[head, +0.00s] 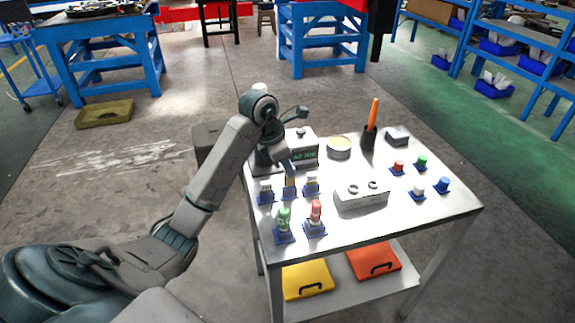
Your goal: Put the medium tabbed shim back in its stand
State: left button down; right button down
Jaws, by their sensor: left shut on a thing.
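My left gripper (289,170) reaches down over the near left part of the metal table. It is shut on a small, thin yellowish piece (290,181), which looks like the medium tabbed shim. The piece is upright, just above or in the middle blue stand (289,194) of a row of three; I cannot tell whether it touches the stand. The left stand (265,199) and the right stand (311,192) each hold a pale piece. My right gripper is out of view.
In front stand a green-topped item (284,219) and a red-topped item (316,212) in blue holders. A white box with two holes (360,198) is to the right. A labelled box (303,150), a round tin (339,147) and a black holder with an orange handle (370,128) stand behind.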

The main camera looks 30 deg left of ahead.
pick_arm(q)
jog(key=shift+f+b, duration=1.35)
jog(key=shift+f, duration=0.45)
jog(key=c, duration=1.3)
grip_release()
jog(key=shift+r, duration=0.1)
jog(key=shift+c, duration=0.2)
jog(key=shift+p+v, duration=1.55)
jog(key=shift+v, duration=0.95)
